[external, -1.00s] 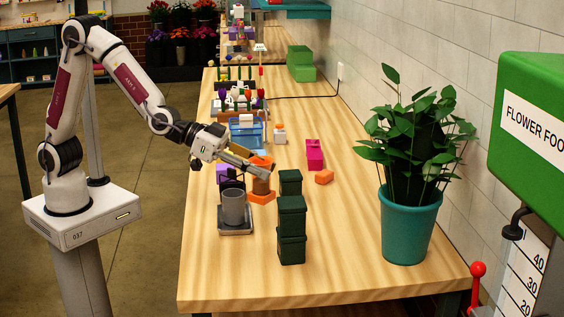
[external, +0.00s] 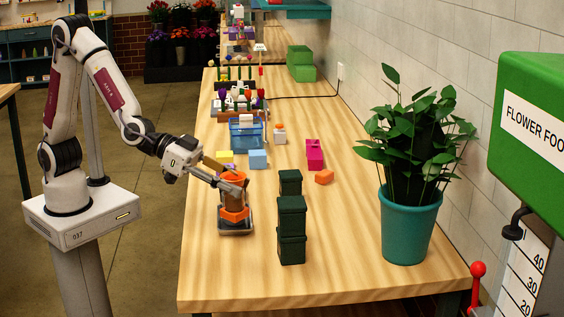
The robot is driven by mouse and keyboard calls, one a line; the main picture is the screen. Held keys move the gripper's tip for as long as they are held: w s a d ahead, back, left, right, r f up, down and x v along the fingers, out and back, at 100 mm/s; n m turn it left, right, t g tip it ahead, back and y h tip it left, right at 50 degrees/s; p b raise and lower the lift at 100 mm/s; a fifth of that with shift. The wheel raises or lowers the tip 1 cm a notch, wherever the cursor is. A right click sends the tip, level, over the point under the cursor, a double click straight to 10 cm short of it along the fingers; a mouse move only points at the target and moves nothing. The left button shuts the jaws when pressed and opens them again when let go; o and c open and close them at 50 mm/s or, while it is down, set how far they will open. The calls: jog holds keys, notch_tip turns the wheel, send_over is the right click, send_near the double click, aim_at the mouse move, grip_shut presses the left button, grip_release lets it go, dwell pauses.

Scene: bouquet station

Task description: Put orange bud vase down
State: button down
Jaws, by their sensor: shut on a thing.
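The orange bud vase (external: 232,203) is upright, with a brownish middle and a wide orange foot. My gripper (external: 232,186) is shut on its upper part. The vase appears directly above the small grey square tray (external: 236,231) near the left edge of the table. The grey cup seen on that tray before is hidden behind or under the vase. I cannot tell whether the vase's foot touches anything below it.
A stack of dark green boxes (external: 291,230) stands close on the right. A light blue block (external: 258,159), a yellow block (external: 225,157), a magenta box (external: 314,154) and an orange block (external: 324,177) lie farther back. The front of the table (external: 330,285) is clear.

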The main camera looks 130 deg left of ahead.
aim_at(235, 207)
jog(key=shift+f, duration=3.05)
jog(key=shift+f, duration=1.9)
jog(key=shift+f, duration=0.1)
jog(key=c, duration=1.6)
grip_release()
jog(key=shift+f, duration=0.15)
jog(key=shift+o, duration=0.2)
jog(key=shift+r, duration=0.2)
jog(key=v, duration=1.2)
